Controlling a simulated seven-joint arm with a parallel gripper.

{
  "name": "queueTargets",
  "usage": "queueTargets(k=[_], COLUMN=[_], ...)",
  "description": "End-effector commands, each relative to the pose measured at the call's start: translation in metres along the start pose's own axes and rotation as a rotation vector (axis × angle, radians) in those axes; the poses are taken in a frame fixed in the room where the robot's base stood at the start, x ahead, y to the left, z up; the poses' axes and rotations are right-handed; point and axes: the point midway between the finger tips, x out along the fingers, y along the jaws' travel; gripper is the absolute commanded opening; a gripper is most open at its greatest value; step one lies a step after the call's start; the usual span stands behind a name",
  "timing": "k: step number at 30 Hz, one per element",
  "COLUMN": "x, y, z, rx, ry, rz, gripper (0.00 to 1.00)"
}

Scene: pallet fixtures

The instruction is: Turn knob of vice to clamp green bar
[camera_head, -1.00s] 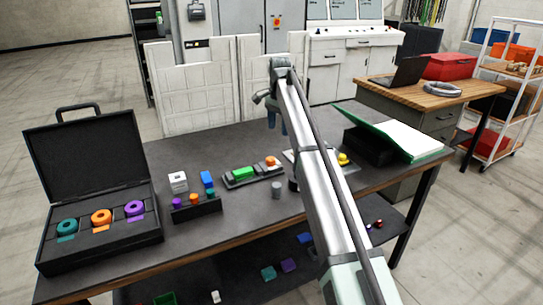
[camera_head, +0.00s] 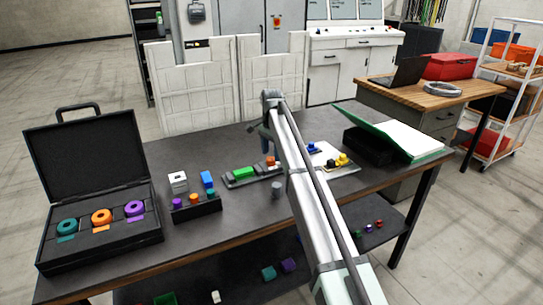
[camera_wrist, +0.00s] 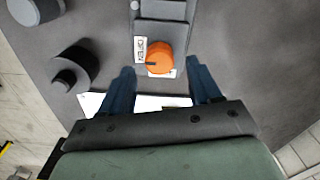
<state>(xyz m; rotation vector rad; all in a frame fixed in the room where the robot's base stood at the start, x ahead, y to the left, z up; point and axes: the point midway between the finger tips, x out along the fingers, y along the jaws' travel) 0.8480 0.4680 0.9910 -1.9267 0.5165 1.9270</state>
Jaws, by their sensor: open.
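The vice (camera_head: 229,183) is a low grey fixture near the middle of the bench in the head view. The green bar (camera_head: 243,173) lies in it. The orange knob (camera_head: 270,160) is at its right end. In the wrist view the orange knob (camera_wrist: 159,57) is seen from above, with a dark mark on it and a small white label beside it. My gripper (camera_wrist: 159,80) is open and empty. Its two blue fingers lie to either side of the knob in the picture, with their tips just short of it. In the head view my arm partly hides the gripper.
A black case (camera_head: 150,248) with coloured rings stands open at the left. A black block (camera_head: 195,208) with coloured pegs is left of the vice. A grey cylinder (camera_head: 249,189) stands in front of the vice. A white plate (camera_head: 350,168) with yellow parts is at the right.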

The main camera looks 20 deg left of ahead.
Motion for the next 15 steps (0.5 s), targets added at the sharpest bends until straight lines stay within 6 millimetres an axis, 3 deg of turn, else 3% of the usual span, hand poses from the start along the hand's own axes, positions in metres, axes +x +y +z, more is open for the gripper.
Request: queueTargets(k=[6, 15], x=[0.016, 0.019], y=[0.0, 0.0], z=[0.0, 0.0], rx=[0.0, 0.0], ry=[0.0, 0.0], rz=[0.0, -0.001], gripper=[0.63, 0.63])
